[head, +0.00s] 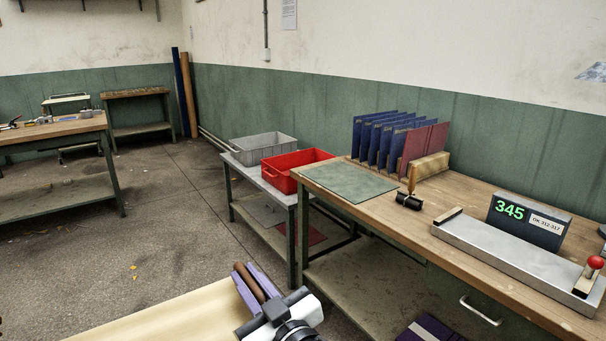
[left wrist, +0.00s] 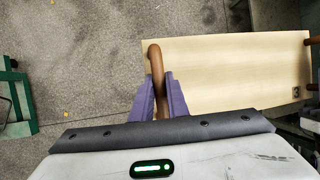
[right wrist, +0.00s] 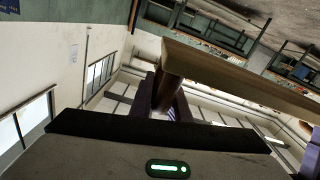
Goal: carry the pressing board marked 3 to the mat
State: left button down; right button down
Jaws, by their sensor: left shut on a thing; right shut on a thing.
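The pressing board (head: 165,316) is pale wood and shows at the bottom of the head view, held in front of the tables. In the left wrist view the board (left wrist: 225,75) carries a 3 near its right end. My right gripper (head: 252,282) is shut on a brown handle at the board's right end. My left gripper (left wrist: 163,95) is shut on the other brown handle (left wrist: 155,60); it is out of the head view. The right wrist view shows the board (right wrist: 235,75) edge-on. The green mat (head: 350,181) lies bare on the wooden table, beyond and right of the board.
A red crate (head: 285,178) and a grey crate (head: 262,147) sit left of the mat. Open floor lies left.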

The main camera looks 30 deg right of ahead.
aim_at(346, 179)
jog(key=u, duration=0.05)
jog(key=i, duration=2.4)
jog(key=z, duration=0.8)
jog(key=i, duration=0.7)
jog(key=z, duration=1.55)
jog(key=i, duration=0.8)
jog(key=z, duration=0.65)
